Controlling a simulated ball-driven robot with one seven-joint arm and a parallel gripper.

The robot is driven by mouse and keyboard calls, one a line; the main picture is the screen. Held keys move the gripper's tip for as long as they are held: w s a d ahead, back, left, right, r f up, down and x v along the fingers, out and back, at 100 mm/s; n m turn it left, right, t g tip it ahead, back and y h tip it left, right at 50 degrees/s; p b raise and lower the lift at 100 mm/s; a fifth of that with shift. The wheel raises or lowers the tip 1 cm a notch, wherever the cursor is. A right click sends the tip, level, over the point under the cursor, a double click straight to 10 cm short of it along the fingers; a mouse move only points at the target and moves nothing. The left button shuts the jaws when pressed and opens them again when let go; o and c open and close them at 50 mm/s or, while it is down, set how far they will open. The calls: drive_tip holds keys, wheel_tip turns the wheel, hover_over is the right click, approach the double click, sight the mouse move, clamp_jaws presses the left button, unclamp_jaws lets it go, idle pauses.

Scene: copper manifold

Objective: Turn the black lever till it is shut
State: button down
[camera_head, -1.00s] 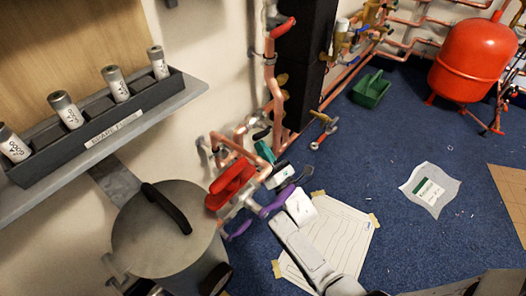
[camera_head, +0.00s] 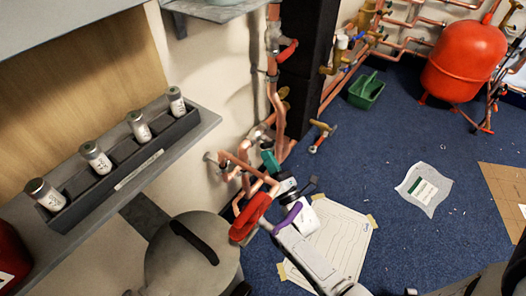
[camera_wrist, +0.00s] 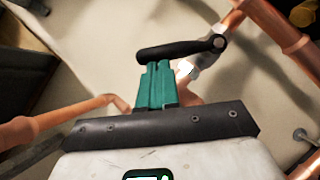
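The black lever (camera_wrist: 180,50) shows in the wrist view as a dark bar lying across the picture above my fingertips. Its right end joins a round pivot on a shiny metal fitting (camera_wrist: 186,70) on the copper pipework. My gripper (camera_wrist: 157,66) has two teal fingers close together, with nothing seen between them. Their tips are right at the lever's underside in the picture; I cannot tell whether they touch it. In the head view my gripper (camera_head: 270,161) is by the copper pipes near the wall, and I cannot make out the lever there.
Copper pipes (camera_head: 273,105) run up the wall beside a black column (camera_head: 303,95). A shelf holds a dark rack (camera_head: 115,165) of silver canisters. A lidded grey vessel (camera_head: 185,262) stands lower left.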

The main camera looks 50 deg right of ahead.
drive_tip(key=r+m+g+p, duration=0.1)
drive_tip(key=m, duration=0.1)
drive_tip(key=d+r+m+g+h+p, duration=0.1)
drive_tip(key=p, duration=0.1)
drive_tip(key=shift+r+m, duration=0.35)
drive_tip(key=shift+m, duration=0.05)
drive_tip(key=shift+w+d+r+p, duration=0.1)
drive_tip(key=shift+d+r+p, duration=0.3)
drive_tip(key=shift+d+r, duration=0.4)
drive_tip(key=shift+w+d+r+p, duration=0.1)
drive_tip(key=shift+d+r+p, duration=0.4)
drive_tip(key=shift+d, duration=0.4)
drive_tip(key=shift+d+r, duration=0.2)
drive_tip(key=shift+s, duration=0.1)
drive_tip(key=v, duration=1.1)
drive_tip(key=shift+f+p, duration=0.3)
drive_tip(key=shift+p, duration=0.1)
drive_tip(key=shift+a, duration=0.15)
